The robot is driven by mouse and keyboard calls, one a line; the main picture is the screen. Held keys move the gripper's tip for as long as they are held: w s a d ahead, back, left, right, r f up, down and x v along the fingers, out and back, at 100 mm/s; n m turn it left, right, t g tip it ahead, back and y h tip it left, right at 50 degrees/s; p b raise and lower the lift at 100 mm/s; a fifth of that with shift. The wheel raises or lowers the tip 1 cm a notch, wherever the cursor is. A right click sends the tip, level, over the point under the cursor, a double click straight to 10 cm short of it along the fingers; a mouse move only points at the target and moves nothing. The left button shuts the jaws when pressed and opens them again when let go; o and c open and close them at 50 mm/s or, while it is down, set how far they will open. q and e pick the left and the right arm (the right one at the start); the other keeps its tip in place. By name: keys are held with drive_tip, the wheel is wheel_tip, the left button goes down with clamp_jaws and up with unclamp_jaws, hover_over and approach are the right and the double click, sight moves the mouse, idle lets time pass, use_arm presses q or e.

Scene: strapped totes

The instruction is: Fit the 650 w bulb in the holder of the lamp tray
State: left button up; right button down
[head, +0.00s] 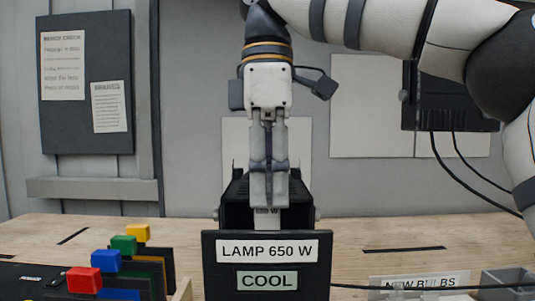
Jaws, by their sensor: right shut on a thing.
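The black lamp tray (212,262) stands at the middle front, with a front plate reading "LAMP 650 W" and a "COOL" label. My right gripper (268,203) points straight down over the tray's open box, its fingers closed together. My left gripper is not in view.
Red (84,280), blue (106,260), green (124,244) and yellow (138,232) blocks stand at left on dark pieces. A "NEW BULBS" sign (420,283) and a grey container (508,280) are at lower right. A black cable crosses there. The bench (400,235) is otherwise fairly clear.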

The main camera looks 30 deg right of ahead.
sight(267, 224)
drive_tip(key=shift+s+f, duration=0.1)
drive_tip(key=shift+f, duration=0.4)
drive_tip(key=shift+s+a+f, duration=0.1)
drive_tip(key=shift+s+a, duration=0.15)
drive_tip(key=shift+s, duration=0.1)
drive_tip(key=shift+s+a+f+t, duration=0.15)
drive_tip(key=shift+a+f+t, duration=0.05)
drive_tip(key=shift+f+t, duration=0.1)
drive_tip(key=f, duration=0.3)
drive_tip(key=shift+w+d+f+b, duration=0.1)
drive_tip(key=shift+w+f+b, duration=0.1)
drive_tip(key=shift+w+b, duration=0.15)
drive_tip(key=shift+s+f+b, duration=0.15)
drive_tip(key=shift+f+b, duration=0.2)
drive_tip(key=shift+f, duration=0.15)
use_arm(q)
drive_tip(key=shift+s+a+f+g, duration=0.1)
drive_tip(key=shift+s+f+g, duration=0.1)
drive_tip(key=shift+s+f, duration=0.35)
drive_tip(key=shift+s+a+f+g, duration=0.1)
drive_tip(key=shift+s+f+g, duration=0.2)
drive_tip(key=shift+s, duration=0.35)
use_arm(e)
drive_tip(key=shift+s+r, duration=0.1)
drive_tip(key=shift+r, duration=0.05)
